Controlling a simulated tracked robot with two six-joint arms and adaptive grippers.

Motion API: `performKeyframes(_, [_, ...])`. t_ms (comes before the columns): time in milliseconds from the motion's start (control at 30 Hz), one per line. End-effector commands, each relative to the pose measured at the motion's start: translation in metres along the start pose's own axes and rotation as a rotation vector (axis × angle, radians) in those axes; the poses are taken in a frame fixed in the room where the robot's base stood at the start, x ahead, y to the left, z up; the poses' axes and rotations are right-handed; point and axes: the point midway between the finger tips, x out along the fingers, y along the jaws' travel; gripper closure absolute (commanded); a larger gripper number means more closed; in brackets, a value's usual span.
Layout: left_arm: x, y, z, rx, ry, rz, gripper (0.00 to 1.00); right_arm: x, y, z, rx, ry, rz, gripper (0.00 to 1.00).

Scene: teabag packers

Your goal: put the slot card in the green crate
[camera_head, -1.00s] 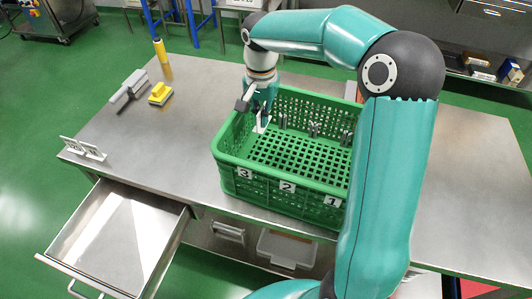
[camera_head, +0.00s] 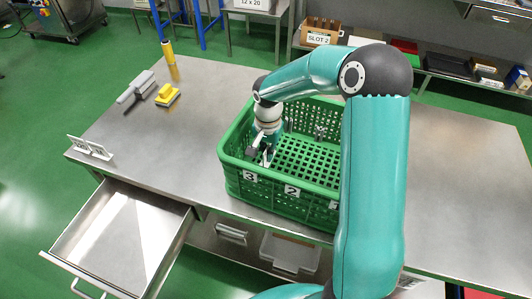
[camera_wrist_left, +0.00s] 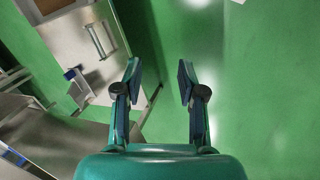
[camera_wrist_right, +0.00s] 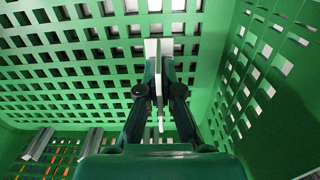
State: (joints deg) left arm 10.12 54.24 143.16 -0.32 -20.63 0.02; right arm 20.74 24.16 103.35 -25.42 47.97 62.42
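The green crate (camera_head: 270,198) stands on the steel table, with numbers 3 and 2 readable on its front wall. My right gripper (camera_head: 262,155) reaches down inside the crate at its left end. In the right wrist view the gripper (camera_wrist_right: 159,75) is shut on the white slot card (camera_wrist_right: 151,47), seen nearly edge-on between the fingers. The crate's slotted wall and floor (camera_wrist_right: 75,75) surround it there. In the head view the card is mostly hidden by the gripper and the crate. My left gripper (camera_wrist_left: 159,80) is open and empty over the green floor, outside the head view.
Grey metal dividers (camera_wrist_right: 38,145) stand in the crate. An open drawer (camera_head: 120,235) juts out at front left.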

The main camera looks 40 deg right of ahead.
Motion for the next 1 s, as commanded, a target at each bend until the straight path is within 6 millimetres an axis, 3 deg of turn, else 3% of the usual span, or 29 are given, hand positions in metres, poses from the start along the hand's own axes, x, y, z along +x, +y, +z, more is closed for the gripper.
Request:
performKeyframes(200, [0.004, -0.001, 0.0, 0.0, 0.0, 0.0, 0.6, 0.003, 0.0, 0.0, 0.001, 0.0, 0.0, 1.0])
performKeyframes(400, [0.002, -0.001, 0.0, 0.0, 0.0, 0.0, 0.6, 0.002, 0.0, 0.0, 0.001, 0.0, 0.0, 0.69])
performKeyframes(800, [0.0, 0.0, 0.0, 0.0, 0.0, 0.0, 0.6, -0.004, 0.0, 0.0, 0.001, 0.001, -0.001, 0.69])
performKeyframes(1000, [0.001, 0.0, 0.0, 0.0, 0.0, 0.0, 0.6, -0.032, -0.001, -0.001, 0.001, 0.003, -0.004, 0.69])
